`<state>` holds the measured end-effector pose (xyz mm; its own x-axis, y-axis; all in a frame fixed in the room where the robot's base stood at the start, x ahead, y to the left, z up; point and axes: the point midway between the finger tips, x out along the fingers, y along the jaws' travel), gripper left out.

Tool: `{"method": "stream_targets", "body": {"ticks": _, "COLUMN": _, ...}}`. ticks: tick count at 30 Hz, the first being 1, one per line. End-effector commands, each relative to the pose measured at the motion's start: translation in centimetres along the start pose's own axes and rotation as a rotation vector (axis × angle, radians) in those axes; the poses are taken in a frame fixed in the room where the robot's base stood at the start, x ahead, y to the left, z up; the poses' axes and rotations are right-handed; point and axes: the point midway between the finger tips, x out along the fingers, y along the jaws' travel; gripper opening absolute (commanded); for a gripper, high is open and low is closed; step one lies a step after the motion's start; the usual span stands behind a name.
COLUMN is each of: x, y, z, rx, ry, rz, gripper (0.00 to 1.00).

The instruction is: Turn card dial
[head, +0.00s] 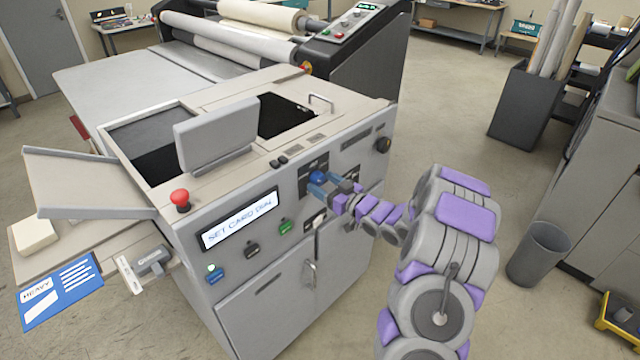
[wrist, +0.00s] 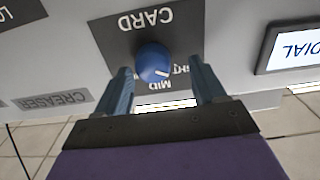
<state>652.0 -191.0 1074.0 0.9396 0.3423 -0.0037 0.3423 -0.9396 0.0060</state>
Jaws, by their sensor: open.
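The card dial is a round blue knob (head: 317,177) on a dark plate on the machine's front panel. In the wrist view the blue knob (wrist: 153,62) sits under the upside-down word CARD, and its white mark points to the lower right, near partly hidden labels, one reading MID. My gripper (head: 322,187) is at the dial. In the wrist view my gripper (wrist: 160,66) is open, with one finger on each side of the knob. Gaps show between fingers and knob. The display (head: 240,220) reads SET CARD and a word like DIAL.
A red stop button (head: 180,198) stands at the panel's left corner. A black knob (head: 382,145) is to the dial's right. A green button (head: 285,226) and cabinet door handle (head: 310,272) are below. A grey bin (head: 539,252) stands on the floor at right.

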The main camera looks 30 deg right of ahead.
Motion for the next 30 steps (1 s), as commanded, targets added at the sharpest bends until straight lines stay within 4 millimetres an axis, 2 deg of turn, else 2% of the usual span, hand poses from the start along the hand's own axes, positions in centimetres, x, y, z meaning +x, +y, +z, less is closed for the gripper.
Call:
{"method": "stream_targets", "body": {"ticks": 6, "x": 1.5, "y": 0.0, "z": 0.0, "rx": -0.002, "ry": 0.002, "rz": 0.001, "gripper": 0.69}}
{"method": "stream_targets", "body": {"ticks": 15, "x": 1.9, "y": -0.7, "z": -0.2, "rx": -0.005, "ry": -0.001, "rz": 0.000, "gripper": 0.69}}
{"method": "stream_targets", "body": {"ticks": 30, "x": 1.6, "y": -0.1, "z": 0.0, "rx": -0.001, "ry": 0.000, "rz": 0.002, "gripper": 0.23}}
